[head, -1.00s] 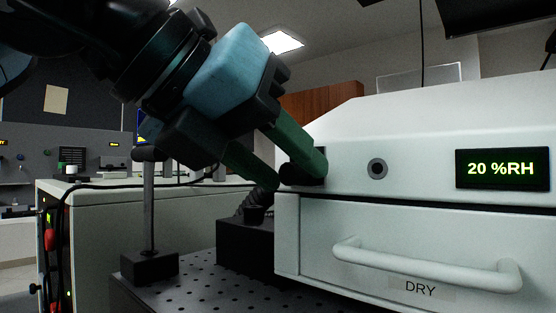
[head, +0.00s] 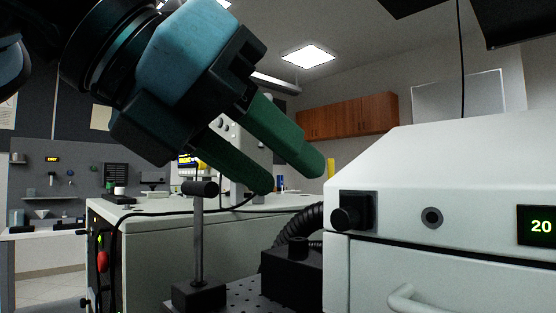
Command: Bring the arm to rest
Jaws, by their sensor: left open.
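My left gripper (head: 297,182) comes in from the upper left, with a blue-teal body and two green fingers. The fingers are apart with nothing between them. They point down and right, and in the picture they end left of and above the black knob on the white cabinet (head: 380,180). The black knob (head: 352,211) is in full view, and the fingertips show apart from it. My right gripper is not in view.
A post on a black base (head: 199,296) stands on the perforated plate (head: 240,292) below the gripper. A black box with a ribbed hose (head: 300,228) sits beside the cabinet. A drawer handle (head: 410,297) sticks out at lower right. A pale bench unit (head: 190,255) stands behind.

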